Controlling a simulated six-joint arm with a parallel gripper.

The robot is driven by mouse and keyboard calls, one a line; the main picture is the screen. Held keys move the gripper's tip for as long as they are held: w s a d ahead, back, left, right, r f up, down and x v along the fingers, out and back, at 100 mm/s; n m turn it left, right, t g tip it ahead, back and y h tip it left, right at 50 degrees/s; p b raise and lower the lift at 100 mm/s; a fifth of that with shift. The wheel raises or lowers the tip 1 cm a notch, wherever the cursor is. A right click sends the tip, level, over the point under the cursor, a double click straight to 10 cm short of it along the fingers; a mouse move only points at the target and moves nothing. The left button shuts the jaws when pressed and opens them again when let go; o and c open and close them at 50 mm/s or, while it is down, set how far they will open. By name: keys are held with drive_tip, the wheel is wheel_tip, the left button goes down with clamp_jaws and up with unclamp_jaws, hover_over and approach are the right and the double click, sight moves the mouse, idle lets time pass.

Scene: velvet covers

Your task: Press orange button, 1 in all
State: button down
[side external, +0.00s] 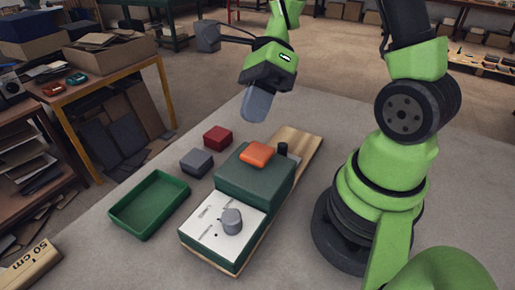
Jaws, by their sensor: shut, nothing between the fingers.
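The orange button (257,154) sits on top of a dark green box (247,182), which stands on a wooden board. My gripper (256,112) hangs in the air above and behind the button, apart from it. Its grey fingers are shut with nothing between them. The button's top is in full view and nothing covers it.
A white panel with a grey knob (231,221) is at the board's front, and a small black post (282,149) at its back. A red block (217,137), a grey block (196,162) and an empty green tray (121,221) stand to the left.

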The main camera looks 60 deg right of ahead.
sight(251, 155)
drive_tip(key=shift+f, duration=2.1)
idle(0.4)
drive_tip(key=shift+f, duration=0.4)
drive_tip(key=shift+f, duration=0.8)
idle(0.7)
idle(0.3)
drive_tip(key=shift+r, duration=1.25)
drive_tip(key=shift+r, duration=0.1)
drive_tip(key=shift+r, duration=2.4)
